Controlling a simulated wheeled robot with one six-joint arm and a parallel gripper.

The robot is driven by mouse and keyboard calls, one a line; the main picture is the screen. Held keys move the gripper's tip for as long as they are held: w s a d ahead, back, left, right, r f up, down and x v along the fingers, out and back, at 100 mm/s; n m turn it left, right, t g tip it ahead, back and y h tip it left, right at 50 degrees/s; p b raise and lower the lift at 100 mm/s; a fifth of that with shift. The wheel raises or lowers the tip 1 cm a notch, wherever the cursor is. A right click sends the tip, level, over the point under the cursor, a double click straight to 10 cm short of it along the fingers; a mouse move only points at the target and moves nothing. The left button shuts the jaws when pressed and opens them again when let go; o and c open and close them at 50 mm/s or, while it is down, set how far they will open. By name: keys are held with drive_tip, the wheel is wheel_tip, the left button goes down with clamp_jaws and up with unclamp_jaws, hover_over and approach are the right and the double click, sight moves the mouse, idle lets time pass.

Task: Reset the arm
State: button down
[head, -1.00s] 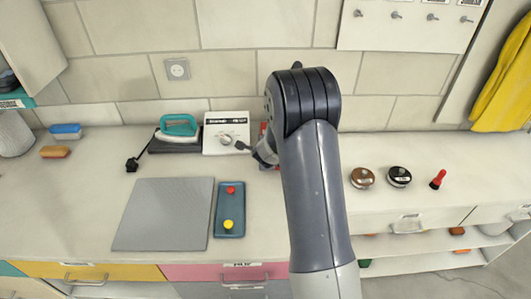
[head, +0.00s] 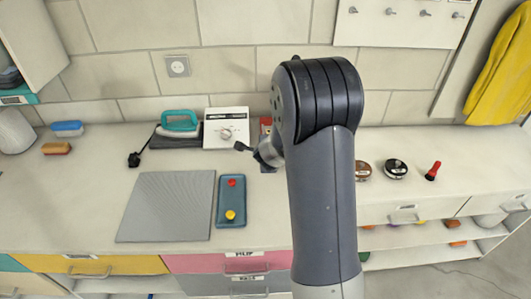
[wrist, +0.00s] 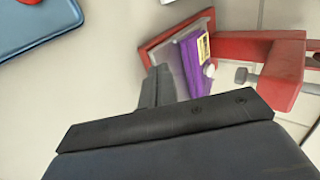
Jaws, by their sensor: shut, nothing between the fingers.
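My arm rises in the middle of the head view, bent at its dark top joint. My gripper (head: 241,147) points left from behind the arm, in front of the white box with a dial (head: 226,128). In the wrist view my gripper's fingers (wrist: 158,87) are together with nothing between them. They are close to a red-framed item (wrist: 178,38) with a purple block (wrist: 190,62) in it. The arm hides most of this red item (head: 265,125) in the head view.
A grey mat (head: 166,207) and a blue tray (head: 231,201) with red and yellow pieces lie on the counter. A teal-handled iron (head: 180,122) stands at the back. Two round tins (head: 396,169) and a red brush (head: 433,171) are to the right. The front left counter is clear.

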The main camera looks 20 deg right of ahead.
drive_tip(key=p+v, duration=0.1)
drive_tip(key=v, duration=0.4)
